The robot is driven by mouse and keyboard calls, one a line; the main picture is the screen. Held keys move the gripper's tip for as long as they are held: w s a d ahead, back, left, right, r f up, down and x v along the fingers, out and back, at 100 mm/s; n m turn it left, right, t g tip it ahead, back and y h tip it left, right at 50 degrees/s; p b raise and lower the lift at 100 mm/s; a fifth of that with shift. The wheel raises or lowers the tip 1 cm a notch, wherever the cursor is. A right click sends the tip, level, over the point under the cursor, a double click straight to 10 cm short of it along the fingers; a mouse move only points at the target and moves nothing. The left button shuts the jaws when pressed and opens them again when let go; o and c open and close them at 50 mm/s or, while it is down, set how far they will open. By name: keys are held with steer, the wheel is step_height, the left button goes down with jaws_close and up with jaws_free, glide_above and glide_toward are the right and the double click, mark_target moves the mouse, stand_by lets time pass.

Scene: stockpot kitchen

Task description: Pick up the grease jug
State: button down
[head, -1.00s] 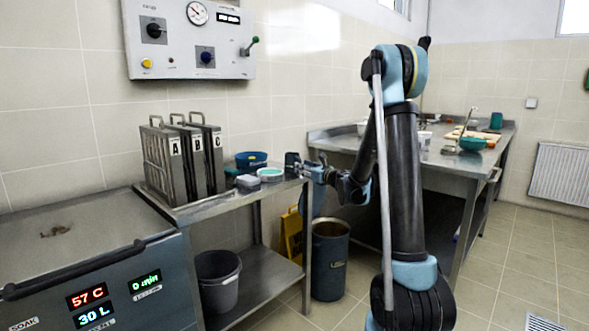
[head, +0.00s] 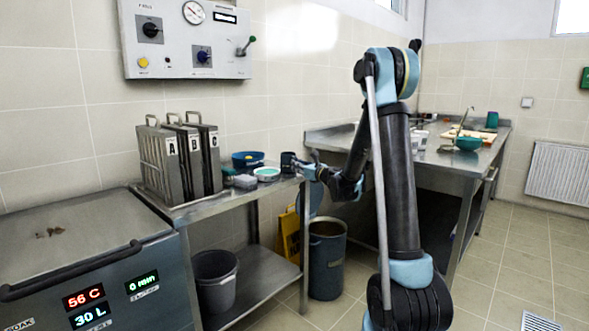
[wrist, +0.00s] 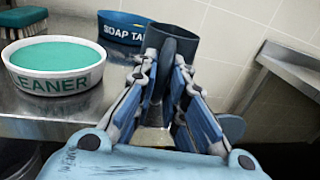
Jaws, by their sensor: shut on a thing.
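The grease jug (head: 288,162) is a small dark vessel at the right end of the steel side table. In the wrist view the dark jug (wrist: 172,45) stands roughly upright between the fingers, with its open rim facing up. My gripper (wrist: 168,68) is shut on it, with one finger on each side. In the head view my gripper (head: 303,168) reaches the jug from the right. The fingers hide the jug's lower part, and I cannot tell whether its base touches the table.
A cleaner tub (wrist: 52,65) and a blue soap tub (wrist: 122,28) stand left of the jug. Racks A, B and C (head: 180,158) stand farther left. A tall blue-grey bin (head: 327,262) is on the floor below. A steel counter (head: 435,155) stands to the right.

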step_height(320, 180, up, 10)
stand_by(0.6)
stand_by(0.4)
